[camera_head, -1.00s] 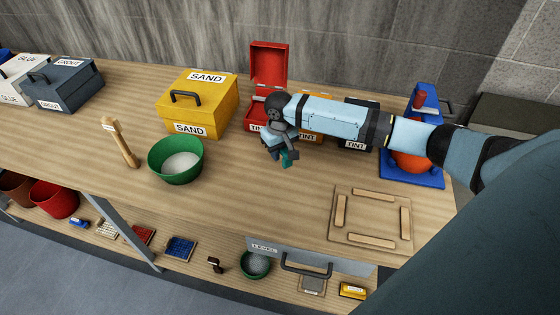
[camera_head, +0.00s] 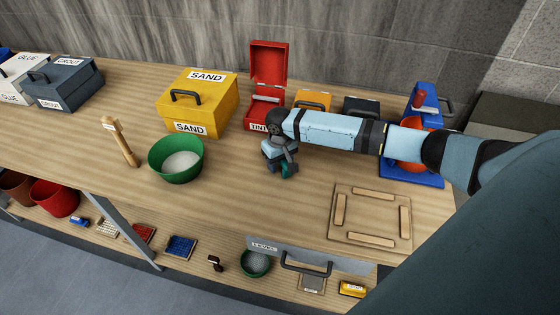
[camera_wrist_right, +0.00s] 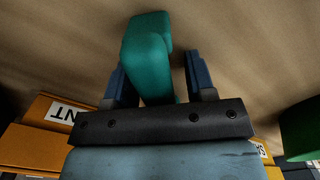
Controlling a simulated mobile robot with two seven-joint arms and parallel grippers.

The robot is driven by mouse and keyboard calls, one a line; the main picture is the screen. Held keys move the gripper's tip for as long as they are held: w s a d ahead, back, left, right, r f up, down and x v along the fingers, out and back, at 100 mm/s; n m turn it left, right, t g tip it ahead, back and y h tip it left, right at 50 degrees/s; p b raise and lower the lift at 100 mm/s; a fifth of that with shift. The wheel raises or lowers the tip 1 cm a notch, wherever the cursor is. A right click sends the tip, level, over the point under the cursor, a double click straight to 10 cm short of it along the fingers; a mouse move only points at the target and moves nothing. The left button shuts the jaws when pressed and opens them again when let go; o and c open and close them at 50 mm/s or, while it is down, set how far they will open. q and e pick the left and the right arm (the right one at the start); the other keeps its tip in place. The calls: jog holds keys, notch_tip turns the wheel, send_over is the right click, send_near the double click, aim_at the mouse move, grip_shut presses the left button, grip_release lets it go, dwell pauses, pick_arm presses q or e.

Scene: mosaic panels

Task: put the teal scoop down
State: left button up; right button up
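The teal scoop (camera_head: 288,171) is at or just above the wooden worktop, right of the green bowl; I cannot tell whether it touches the wood. My right gripper (camera_head: 283,169) points down around it. In the right wrist view, the scoop (camera_wrist_right: 147,55) lies between the two fingers of the gripper (camera_wrist_right: 158,75). A gap shows between the scoop and the right-hand finger, so the gripper looks open. The scoop's lower part is hidden behind the gripper body. My left gripper is out of view.
The green bowl (camera_head: 176,172) of pale material and a wooden mallet (camera_head: 121,142) stand to the left. The yellow sand box (camera_head: 197,101) and open red tint box (camera_head: 268,64) are behind. A wooden frame (camera_head: 372,248) lies front right. Bare worktop (camera_head: 235,200) lies between bowl and gripper.

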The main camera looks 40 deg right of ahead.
notch_tip(320, 180, up, 12)
jog(key=shift+w+r+b, duration=0.1)
jog(key=shift+r+b, duration=0.05)
jog(key=shift+b, duration=0.45)
dwell(0.5)
